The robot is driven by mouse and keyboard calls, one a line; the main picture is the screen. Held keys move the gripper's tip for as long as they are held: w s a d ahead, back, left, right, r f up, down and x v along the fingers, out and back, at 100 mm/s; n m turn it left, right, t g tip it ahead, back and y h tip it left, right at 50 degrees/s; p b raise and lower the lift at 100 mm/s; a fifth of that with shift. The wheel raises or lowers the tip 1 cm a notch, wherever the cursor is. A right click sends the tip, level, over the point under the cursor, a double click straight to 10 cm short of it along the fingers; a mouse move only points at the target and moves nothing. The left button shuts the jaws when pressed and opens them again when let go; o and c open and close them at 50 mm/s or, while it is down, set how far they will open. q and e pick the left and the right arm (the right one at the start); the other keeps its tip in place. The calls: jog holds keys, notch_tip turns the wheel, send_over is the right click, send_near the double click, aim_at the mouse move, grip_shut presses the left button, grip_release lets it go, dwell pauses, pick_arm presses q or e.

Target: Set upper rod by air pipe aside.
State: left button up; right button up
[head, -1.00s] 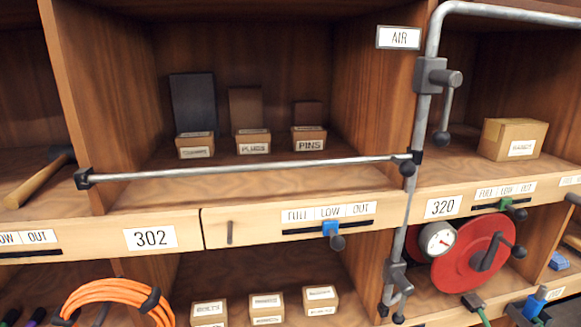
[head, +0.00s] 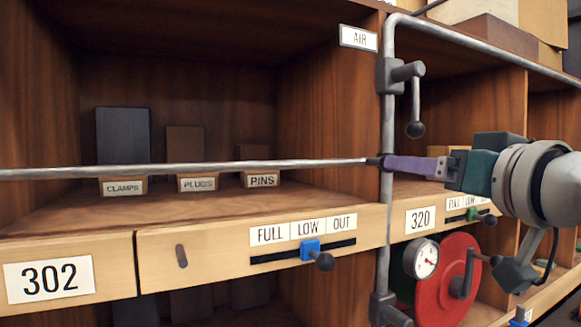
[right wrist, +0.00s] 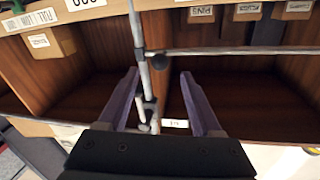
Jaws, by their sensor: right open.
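The upper rod (head: 250,166) is a thin grey bar. It runs level across the front of the open compartment, and its left end is outside the head view. Its right end meets the upright grey air pipe (head: 387,240), under the AIR sign (head: 359,38). My right gripper (head: 387,163) comes in from the right, its purple fingers close to the rod's end and the pipe. In the right wrist view the gripper (right wrist: 160,74) is open, with the pipe (right wrist: 139,45) and the rod's dark end fitting (right wrist: 158,61) showing between the fingers. Contact is unclear. My left gripper is not in view.
A lever with a ball end (head: 414,115) juts from the pipe above my right gripper. Below are a red wheel (head: 450,277) and a gauge (head: 421,258). Small boxes (head: 198,184) stand behind the rod. The shelf front has a blue slider (head: 310,250).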

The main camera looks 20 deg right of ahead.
jog(key=shift+w+d+p, duration=0.2)
jog(key=shift+w+p, duration=0.4)
jog(key=shift+w, duration=1.2)
jog(key=shift+w+d+p, duration=0.2)
jog(key=shift+w+p, duration=0.35)
jog(key=shift+w, duration=1.25)
jog(key=shift+c, duration=0.3)
grip_shut()
